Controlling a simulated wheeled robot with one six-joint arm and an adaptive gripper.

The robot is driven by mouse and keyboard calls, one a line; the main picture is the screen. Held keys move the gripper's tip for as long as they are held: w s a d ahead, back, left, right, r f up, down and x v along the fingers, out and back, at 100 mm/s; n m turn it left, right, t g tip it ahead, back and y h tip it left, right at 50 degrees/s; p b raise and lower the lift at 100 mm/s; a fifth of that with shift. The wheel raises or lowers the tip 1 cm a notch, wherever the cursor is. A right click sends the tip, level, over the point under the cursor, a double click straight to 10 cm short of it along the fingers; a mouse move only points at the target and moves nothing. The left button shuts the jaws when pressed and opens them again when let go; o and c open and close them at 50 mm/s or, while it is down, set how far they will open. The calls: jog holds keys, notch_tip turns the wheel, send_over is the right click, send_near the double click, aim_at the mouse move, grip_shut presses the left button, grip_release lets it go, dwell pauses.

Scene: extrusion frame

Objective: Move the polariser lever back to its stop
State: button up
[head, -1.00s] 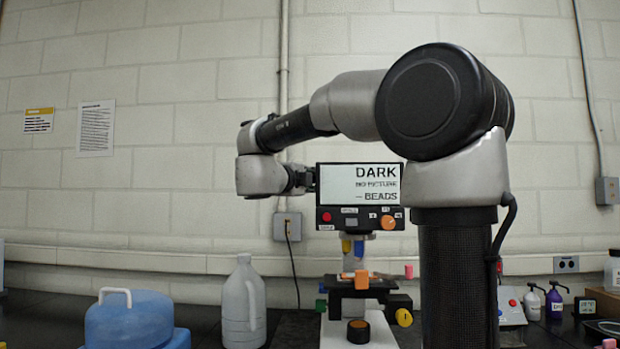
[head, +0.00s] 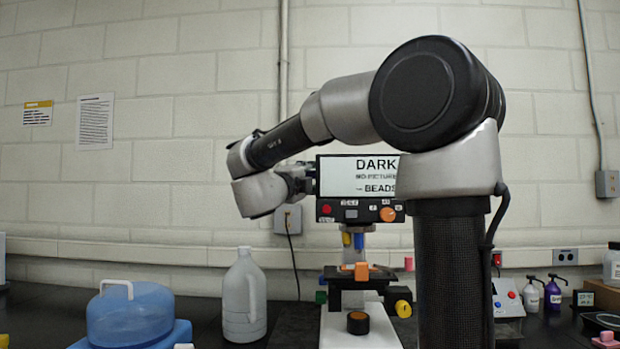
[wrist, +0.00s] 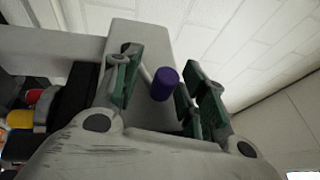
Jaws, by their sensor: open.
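The microscope (head: 345,318) stands on the dark bench, its screen (head: 358,176) reading "DARK, NO PICTURE – BEADS". My gripper (wrist: 160,64) is open beside the left side of the screen head; in the head view its fingers (head: 301,183) are small and partly hidden by my wrist. In the wrist view a purple cylindrical knob (wrist: 165,84) on a thin pale rod, apparently the polariser lever, shows between the two green-padded fingers. A gap shows between the knob and each finger; contact cannot be told. The knob is not distinguishable in the head view.
A white jug (head: 244,300) and a blue carboy (head: 130,318) stand on the left. Pump bottles (head: 555,300) stand at the right.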

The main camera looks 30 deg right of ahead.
jog(key=v, duration=1.2)
jog(key=shift+r, duration=0.1)
